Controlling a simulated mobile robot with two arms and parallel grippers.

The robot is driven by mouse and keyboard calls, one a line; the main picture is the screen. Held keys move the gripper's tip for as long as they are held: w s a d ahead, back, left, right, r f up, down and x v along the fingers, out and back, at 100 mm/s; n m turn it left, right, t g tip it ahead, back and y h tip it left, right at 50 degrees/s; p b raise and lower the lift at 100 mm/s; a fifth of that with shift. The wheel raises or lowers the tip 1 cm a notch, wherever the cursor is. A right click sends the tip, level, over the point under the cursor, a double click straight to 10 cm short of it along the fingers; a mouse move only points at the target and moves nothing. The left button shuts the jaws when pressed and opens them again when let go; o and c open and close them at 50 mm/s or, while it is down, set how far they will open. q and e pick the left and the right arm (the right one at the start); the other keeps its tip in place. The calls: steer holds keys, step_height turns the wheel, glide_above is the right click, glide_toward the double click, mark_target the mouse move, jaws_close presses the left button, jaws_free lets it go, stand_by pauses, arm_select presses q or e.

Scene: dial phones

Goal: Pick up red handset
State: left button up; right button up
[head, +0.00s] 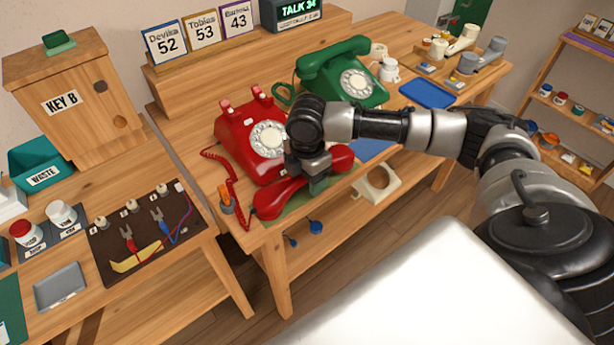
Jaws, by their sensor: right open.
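The red handset (280,199) lies off its cradle near the front edge of the wooden table, in front of the red dial phone (243,141). Its curly red cord (232,184) hangs to the left side of the phone. My right gripper (315,172) is over the handset's middle, open, its wrist pointing down. The wrist hides part of the handset and of the phone's right side. I cannot tell whether the fingers straddle the handle or touch it. My left gripper is not in view.
A green dial phone (345,75) with its handset on stands behind my right wrist. A blue tray (428,94) lies to the right. A lower table at left holds a wire board (146,262), jars and a wooden KEY B box (75,92). A screwdriver-like orange tool (225,196) stands left of the handset.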

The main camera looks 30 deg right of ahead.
jaws_close()
steer(key=shift+r, duration=0.15)
